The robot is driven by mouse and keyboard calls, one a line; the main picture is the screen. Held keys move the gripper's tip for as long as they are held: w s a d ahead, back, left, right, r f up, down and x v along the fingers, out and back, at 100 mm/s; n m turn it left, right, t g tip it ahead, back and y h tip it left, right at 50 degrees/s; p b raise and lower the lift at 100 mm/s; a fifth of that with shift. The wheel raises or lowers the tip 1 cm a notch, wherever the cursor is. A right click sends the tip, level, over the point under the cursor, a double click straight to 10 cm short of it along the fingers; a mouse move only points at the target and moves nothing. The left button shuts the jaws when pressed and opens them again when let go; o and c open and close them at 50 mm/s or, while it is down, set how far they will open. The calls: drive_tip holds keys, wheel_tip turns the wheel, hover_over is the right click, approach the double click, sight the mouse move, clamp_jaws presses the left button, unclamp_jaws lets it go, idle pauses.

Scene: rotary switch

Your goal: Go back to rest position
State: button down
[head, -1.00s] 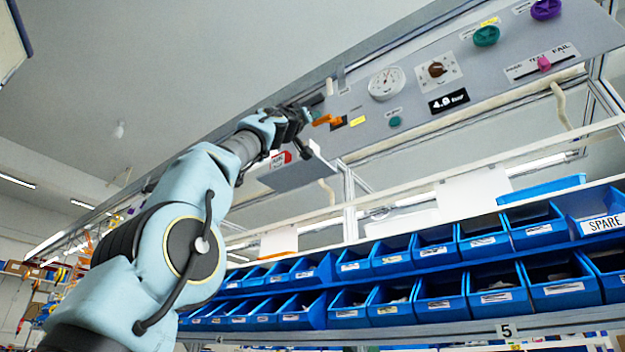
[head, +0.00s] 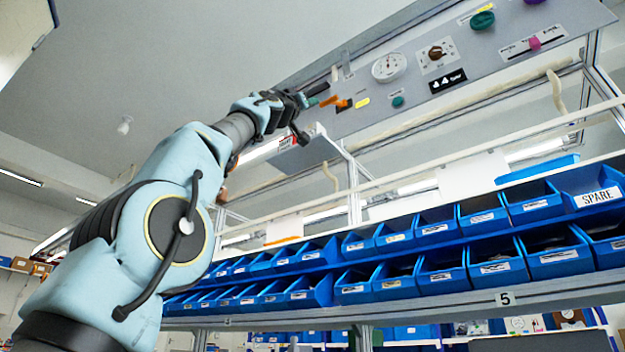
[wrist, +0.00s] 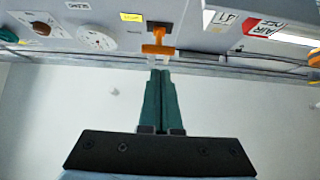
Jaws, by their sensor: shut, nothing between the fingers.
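My gripper (head: 322,88) is raised at the left part of the grey control panel (head: 420,95), with the arm stretched up from the lower left. In the wrist view its two green fingers (wrist: 159,72) are together with nothing between them. An orange lever (head: 330,101) on the panel is close to the fingertips. It also shows in the wrist view (wrist: 158,49), just beyond the tips with a small gap. A brown rotary knob (head: 436,52) sits on a white plate further right, away from the gripper.
A white dial gauge (head: 389,67), a green button (head: 397,101) and a pink slider (head: 534,43) are on the panel. The space left of the panel is open.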

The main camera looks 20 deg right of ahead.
drive_tip(key=shift+s+a+f+b, duration=0.15)
drive_tip(key=shift+f+b, duration=0.15)
drive_tip(key=shift+f, duration=0.35)
